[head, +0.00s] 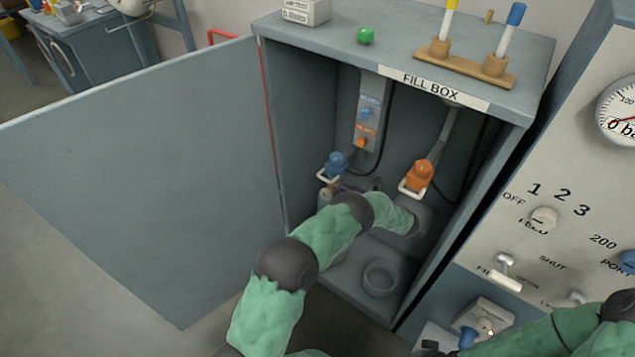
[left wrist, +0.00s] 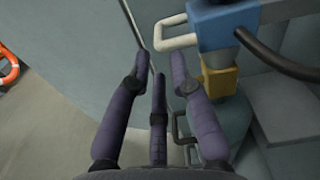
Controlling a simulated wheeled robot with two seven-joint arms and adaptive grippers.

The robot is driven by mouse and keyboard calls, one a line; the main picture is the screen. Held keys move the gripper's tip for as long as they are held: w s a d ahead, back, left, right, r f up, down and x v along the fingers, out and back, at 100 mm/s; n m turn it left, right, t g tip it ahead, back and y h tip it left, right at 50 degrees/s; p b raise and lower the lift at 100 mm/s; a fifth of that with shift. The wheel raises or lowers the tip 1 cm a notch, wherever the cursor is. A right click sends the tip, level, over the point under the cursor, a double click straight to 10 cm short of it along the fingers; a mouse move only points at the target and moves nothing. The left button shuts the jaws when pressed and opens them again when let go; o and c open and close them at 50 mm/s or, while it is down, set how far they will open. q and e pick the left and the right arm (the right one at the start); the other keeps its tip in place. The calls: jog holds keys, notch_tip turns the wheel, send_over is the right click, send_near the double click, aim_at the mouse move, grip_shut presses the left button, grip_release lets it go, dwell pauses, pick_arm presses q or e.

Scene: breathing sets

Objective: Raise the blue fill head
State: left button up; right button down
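The blue fill head (head: 336,161) hangs at the left inside the open fill box (head: 525,108), with a white handle loop (head: 327,176) at its front. In the left wrist view the blue head (left wrist: 225,26) is at the top right, its white handle (left wrist: 172,41) pointing left. A yellow block (left wrist: 220,77) sits directly under it. My left gripper (head: 342,188) is just below the head, mostly hidden by my arm. In the wrist view its fingers (left wrist: 160,66) are spread and empty, below the handle. My right gripper (head: 432,347) is at the bottom edge, mostly out of sight.
An orange fill head (head: 419,176) with a white handle hangs to the right. A round ring holder (head: 380,278) is on the box floor. The open door (head: 140,170) stands left. A control panel (head: 560,170) with gauge and knobs is right. A black hose (left wrist: 280,58) runs from the blue head.

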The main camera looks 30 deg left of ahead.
aim_at(318, 175)
pick_arm(q)
jog(key=a+b, duration=0.1)
jog(key=a, duration=0.2)
jog(key=a+b, duration=0.1)
jog(key=a, duration=0.3)
jog(key=a+b, duration=0.1)
jog(key=a, duration=0.2)
jog(key=shift+w+a+r, duration=0.25)
jog(key=shift+w+a, duration=0.1)
jog(key=shift+w, duration=0.05)
grip_shut()
